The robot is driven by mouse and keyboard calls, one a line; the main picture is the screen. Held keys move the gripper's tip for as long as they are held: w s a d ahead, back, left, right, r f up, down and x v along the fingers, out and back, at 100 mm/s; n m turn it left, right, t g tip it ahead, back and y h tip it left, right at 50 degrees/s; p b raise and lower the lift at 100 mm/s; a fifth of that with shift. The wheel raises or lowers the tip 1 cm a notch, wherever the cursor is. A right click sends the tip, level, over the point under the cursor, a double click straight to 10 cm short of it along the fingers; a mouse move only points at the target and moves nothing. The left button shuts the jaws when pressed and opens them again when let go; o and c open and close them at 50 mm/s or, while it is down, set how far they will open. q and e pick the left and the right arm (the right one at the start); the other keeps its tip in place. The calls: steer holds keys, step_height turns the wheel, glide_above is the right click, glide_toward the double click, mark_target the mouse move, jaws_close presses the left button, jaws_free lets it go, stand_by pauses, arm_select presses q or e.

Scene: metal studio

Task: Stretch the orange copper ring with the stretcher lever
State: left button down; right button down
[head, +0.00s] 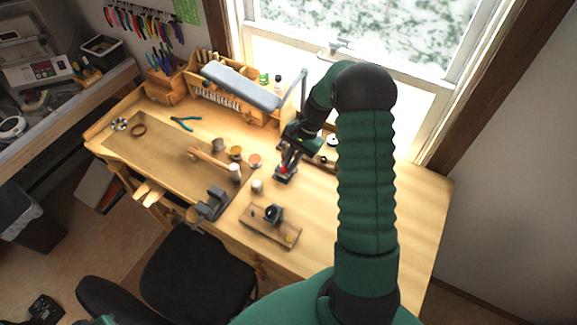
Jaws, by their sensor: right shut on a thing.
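My right arm comes down over the bench from the right. Its gripper (291,155) is at a small dark upright tool with a red spot, which looks like the ring stretcher (284,176), in the middle of the bench. The gripper is shut on a part of it that looks like the lever; the fingers and lever are dark and small, so the exact grip is hard to see. I cannot make out an orange copper ring on the stretcher. My left gripper is not in view.
A wooden bench (410,190) stands below the window. Small pots (254,160), a mallet (213,160) and a wooden board with a dark tool (270,222) lie near the stretcher. A grey lamp (242,86) hangs behind. Bare bench lies to the right.

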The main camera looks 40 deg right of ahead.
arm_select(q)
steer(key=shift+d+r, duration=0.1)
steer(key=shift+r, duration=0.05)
arm_select(e)
steer(key=shift+w+d+r, duration=0.1)
steer(key=shift+w+d, duration=0.1)
steer(key=shift+d, duration=0.3)
